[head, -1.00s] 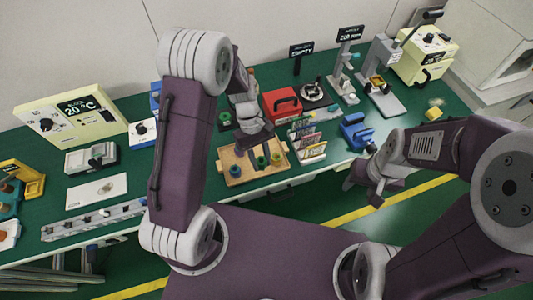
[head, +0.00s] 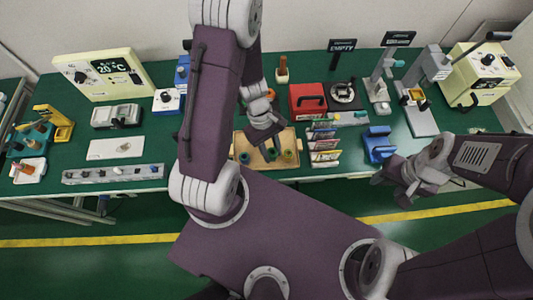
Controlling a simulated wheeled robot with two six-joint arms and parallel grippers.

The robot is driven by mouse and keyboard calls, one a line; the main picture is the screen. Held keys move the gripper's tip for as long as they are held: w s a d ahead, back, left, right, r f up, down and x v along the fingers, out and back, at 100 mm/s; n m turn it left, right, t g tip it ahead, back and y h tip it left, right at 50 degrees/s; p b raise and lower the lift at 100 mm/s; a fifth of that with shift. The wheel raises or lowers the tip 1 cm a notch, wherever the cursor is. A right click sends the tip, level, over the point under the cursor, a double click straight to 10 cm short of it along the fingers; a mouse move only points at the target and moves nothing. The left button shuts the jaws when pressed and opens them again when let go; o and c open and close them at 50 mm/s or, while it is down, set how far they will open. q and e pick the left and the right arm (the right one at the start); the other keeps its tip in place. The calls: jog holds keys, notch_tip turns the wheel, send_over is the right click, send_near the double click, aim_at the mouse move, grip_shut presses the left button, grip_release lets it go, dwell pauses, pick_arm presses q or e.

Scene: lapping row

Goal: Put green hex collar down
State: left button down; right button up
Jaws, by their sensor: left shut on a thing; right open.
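My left gripper (head: 270,145) points down over the wooden tray (head: 297,140) on the green bench. It is shut on the green hex collar (head: 271,154), which shows just under the fingertips and is partly hidden by them. I cannot tell whether the collar touches the tray floor. A blue collar (head: 244,158) is in the tray to the left, and another green piece (head: 287,155) is to the right. My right gripper (head: 388,178) is open and empty, in front of the bench's edge at the right.
Right of the tray stand a rack of cards (head: 323,150) and a blue device (head: 378,145). A red box (head: 307,101) stands behind. A grey strip with knobs (head: 113,173) lies along the front edge at left. My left arm hides some of the bench.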

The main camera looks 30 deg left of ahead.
pick_arm(q)
jog(key=shift+w+a+f, duration=0.25)
jog(key=shift+a+f, duration=0.2)
jog(key=shift+a, duration=0.35)
jog(key=shift+a+f, duration=0.25)
jog(key=shift+a, duration=0.2)
notch_tip(320, 180, down, 4)
jog(key=shift+d+r+b, duration=0.1)
jog(key=shift+r+b, duration=0.05)
jog(key=shift+b, duration=0.4)
jog(key=shift+f, duration=0.2)
jog(key=shift+f, duration=0.15)
jog(key=c, duration=1.1)
grip_release()
jog(key=shift+o, duration=0.2)
